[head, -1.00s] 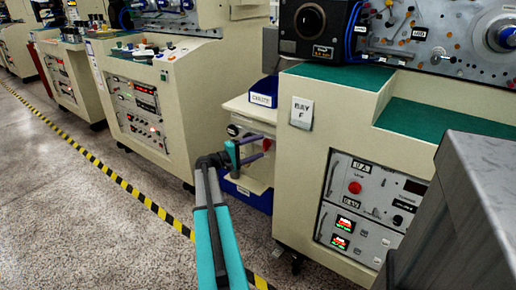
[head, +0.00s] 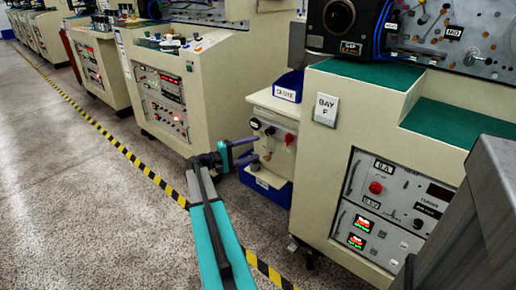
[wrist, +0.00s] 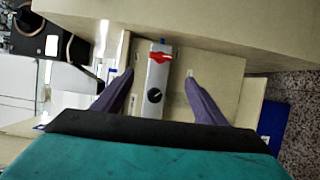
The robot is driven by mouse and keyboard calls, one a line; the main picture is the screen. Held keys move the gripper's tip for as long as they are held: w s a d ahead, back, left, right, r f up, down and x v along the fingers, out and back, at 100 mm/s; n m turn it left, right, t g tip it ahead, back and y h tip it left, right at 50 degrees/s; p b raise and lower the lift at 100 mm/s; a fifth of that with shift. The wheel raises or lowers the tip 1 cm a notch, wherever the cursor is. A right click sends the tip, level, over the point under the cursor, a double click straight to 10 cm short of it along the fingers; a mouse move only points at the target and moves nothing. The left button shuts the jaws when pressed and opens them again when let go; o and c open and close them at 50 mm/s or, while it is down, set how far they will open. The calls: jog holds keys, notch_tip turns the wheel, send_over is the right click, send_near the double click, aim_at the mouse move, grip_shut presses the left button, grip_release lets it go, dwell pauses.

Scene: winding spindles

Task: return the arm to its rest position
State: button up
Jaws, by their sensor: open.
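My arm, teal and grey, reaches out from the bottom middle of the head view. My gripper (head: 257,149) is open and empty, with its two purple fingers apart. It is in front of the small cream unit with a grey panel (head: 282,142), just left of that panel in the picture. In the wrist view my gripper (wrist: 159,76) points at the panel (wrist: 157,80), which has a red switch (wrist: 159,57) and a black knob (wrist: 154,95) showing between the fingers. I cannot tell the exact gap to the panel.
The Bay F machine (head: 395,140) stands close on the right, and another cream machine (head: 185,95) on the left. A blue bin (head: 265,183) sits low under the panel. Yellow-black tape (head: 125,150) crosses the floor. The speckled floor (head: 70,200) at left is clear.

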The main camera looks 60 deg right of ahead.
jog(key=shift+w+a, duration=0.1)
dwell(0.5)
